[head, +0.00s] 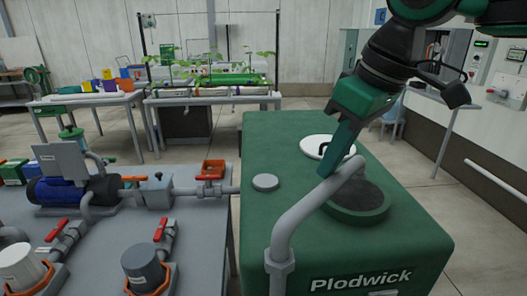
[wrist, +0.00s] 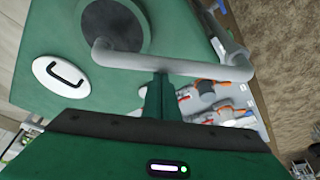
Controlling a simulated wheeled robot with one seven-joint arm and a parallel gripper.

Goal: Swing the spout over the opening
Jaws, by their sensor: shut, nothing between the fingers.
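The spout (head: 312,208) is a grey bent pipe that rises at the near left corner of the green tank and reaches across its top. Its free end (head: 352,168) shows at the far edge of the opening (head: 360,198), a dark round mesh in a green raised ring. In the wrist view the spout (wrist: 190,66) crosses the picture, its end overlapping the rim of the opening (wrist: 115,27). My gripper (head: 326,178) is shut and empty, its fingers pointing down beside the spout's arm. In the wrist view the fingers (wrist: 160,82) meet the pipe's edge; contact is unclear.
A white lid (head: 320,146) with a black handle lies on the tank (head: 285,160) beyond the spout, near a small grey cap (head: 265,182). A grey bench (head: 200,240) with a blue pump (head: 72,188) and red-handled valves stands at left. Open floor lies behind.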

